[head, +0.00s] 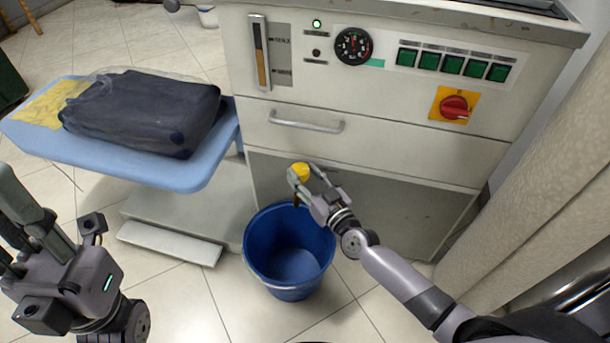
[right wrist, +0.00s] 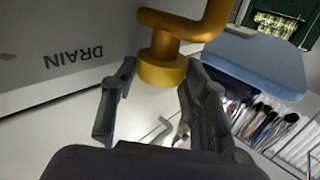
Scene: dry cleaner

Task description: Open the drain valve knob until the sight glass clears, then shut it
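The yellow drain valve knob (head: 300,171) is on the machine's lower front, above the blue bucket (head: 252,262). In the right wrist view the yellow knob (right wrist: 163,70) sits between my fingertips, near an upside-down DRAIN label (right wrist: 73,56). My right gripper (head: 304,174) is at the knob, with one finger on each side; firm contact is not clear. The sight glass (head: 260,52) is a narrow upright tube at the machine's upper left, with amber-brown in it. My left gripper (head: 60,270) is at the lower left, away from the machine; its finger opening is unclear.
A blue padded board (head: 200,170) holding a dark bagged garment (head: 145,112) juts out left of the machine. A drawer handle (head: 306,122) is above the knob. A gauge (head: 353,46), green buttons (head: 452,64) and a red switch (head: 454,107) are higher up. A curtain (head: 545,165) hangs at right.

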